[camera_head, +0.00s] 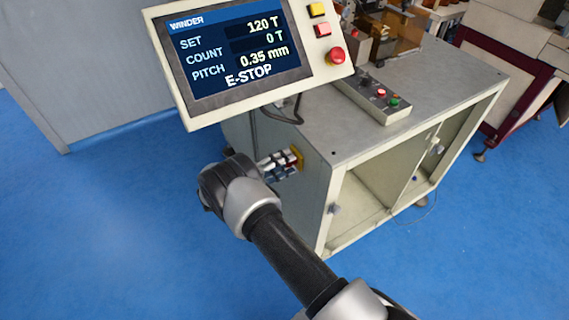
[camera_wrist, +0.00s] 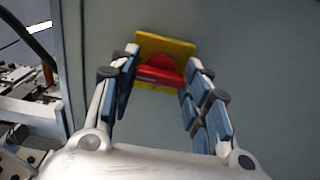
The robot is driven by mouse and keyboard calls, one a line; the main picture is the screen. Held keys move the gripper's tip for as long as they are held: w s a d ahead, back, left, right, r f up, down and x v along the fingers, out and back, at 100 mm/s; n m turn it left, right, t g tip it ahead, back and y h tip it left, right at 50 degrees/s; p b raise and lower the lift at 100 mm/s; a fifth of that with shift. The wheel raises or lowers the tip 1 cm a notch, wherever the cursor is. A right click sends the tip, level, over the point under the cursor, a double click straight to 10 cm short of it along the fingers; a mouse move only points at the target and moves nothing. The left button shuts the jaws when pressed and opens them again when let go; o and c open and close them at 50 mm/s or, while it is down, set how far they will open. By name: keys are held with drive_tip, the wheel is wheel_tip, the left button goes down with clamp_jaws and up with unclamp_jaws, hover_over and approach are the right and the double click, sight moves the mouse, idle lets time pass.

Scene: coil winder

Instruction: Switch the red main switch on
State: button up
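The red main switch (camera_wrist: 160,72) sits on a yellow plate (camera_wrist: 178,46) on the cabinet's grey side wall. Its red handle lies roughly horizontal in the wrist view. My gripper (camera_wrist: 163,65) is open, with one finger on the left and one on the right of the handle. Whether the pads touch the handle I cannot tell. In the head view, my gripper (camera_head: 281,165) is at the cabinet's left side and covers the handle; only part of the yellow plate (camera_head: 298,155) shows there.
The winder panel (camera_head: 247,55) reads E-STOP, with a red mushroom button (camera_head: 335,56) at its right. A black cable (camera_head: 291,115) hangs below it. A control box (camera_head: 374,95) stands on the cabinet top (camera_head: 440,82). The blue floor (camera_head: 120,220) at the left is clear.

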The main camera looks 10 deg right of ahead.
drive_tip(key=o, duration=0.4)
drive_tip(key=v, duration=1.2)
idle(0.4)
